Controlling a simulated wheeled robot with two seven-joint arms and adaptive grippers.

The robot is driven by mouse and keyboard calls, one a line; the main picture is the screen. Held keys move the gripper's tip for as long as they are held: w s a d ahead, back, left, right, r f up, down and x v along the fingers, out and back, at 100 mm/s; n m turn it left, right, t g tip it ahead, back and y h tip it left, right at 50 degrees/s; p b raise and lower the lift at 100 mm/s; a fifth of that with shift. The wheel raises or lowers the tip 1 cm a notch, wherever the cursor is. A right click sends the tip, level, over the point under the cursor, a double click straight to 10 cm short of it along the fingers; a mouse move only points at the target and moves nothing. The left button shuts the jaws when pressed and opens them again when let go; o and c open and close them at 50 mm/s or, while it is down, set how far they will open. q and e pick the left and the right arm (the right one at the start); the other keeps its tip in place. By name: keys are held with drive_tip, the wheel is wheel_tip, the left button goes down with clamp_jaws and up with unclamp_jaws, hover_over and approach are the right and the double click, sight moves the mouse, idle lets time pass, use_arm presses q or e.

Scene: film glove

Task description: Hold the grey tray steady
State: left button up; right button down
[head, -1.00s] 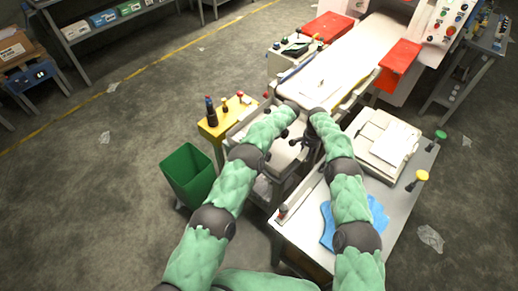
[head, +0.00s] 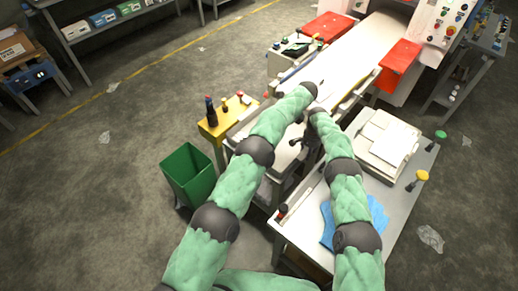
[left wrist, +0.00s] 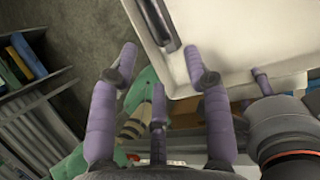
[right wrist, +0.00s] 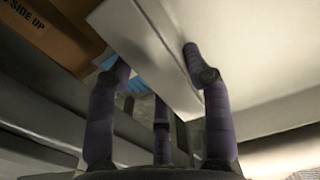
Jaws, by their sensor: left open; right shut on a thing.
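The grey tray (head: 280,151) sits at the near end of the pale belt in the head view, partly covered by my arms. My right gripper (head: 297,142) is shut on the tray's wall. In the right wrist view its purple fingers (right wrist: 157,62) straddle the pale wall of the tray (right wrist: 150,45). My left gripper (head: 300,118) is small and partly hidden by its arm in the head view. In the left wrist view its fingers (left wrist: 159,58) are spread and empty, with the tray (left wrist: 255,50) and its dark handle slot beside and behind the right finger.
A yellow stand (head: 215,130) with bottles and a green bin (head: 188,172) stand left. A white table (head: 310,235) on the right carries a blue cloth (head: 375,212) and a pale box (head: 383,140). Red panels (head: 398,67) flank the belt (head: 345,50).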

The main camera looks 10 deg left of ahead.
use_arm(q)
drive_tip(key=c, duration=0.6)
drive_tip(key=shift+w+a+f, duration=0.1)
drive_tip(key=shift+w+a, duration=0.15)
clamp_jaws()
drive_tip(key=w+a+f+n+t+h, duration=0.2)
drive_tip(key=a+t+h, duration=0.25)
drive_tip(key=a, duration=0.45)
drive_tip(key=w+a+f+n+t+h, duration=0.1)
drive_tip(key=w+a+n+t+h, duration=0.15)
drive_tip(key=a+t, duration=0.4)
drive_tip(key=s+a+f+m+t+h, duration=0.1)
drive_tip(key=s+a+f+m+h, duration=0.2)
drive_tip(key=s+f, duration=0.6)
drive_tip(key=s+d+f+t+h, duration=0.1)
drive_tip(key=s+d+t+h, duration=0.25)
drive_tip(key=s, duration=0.75)
drive_tip(key=shift+m, duration=0.25)
drive_tip(key=x, duration=1.3)
drive_tip(key=shift+w+d+f, duration=0.1)
drive_tip(key=shift+d+f, duration=0.15)
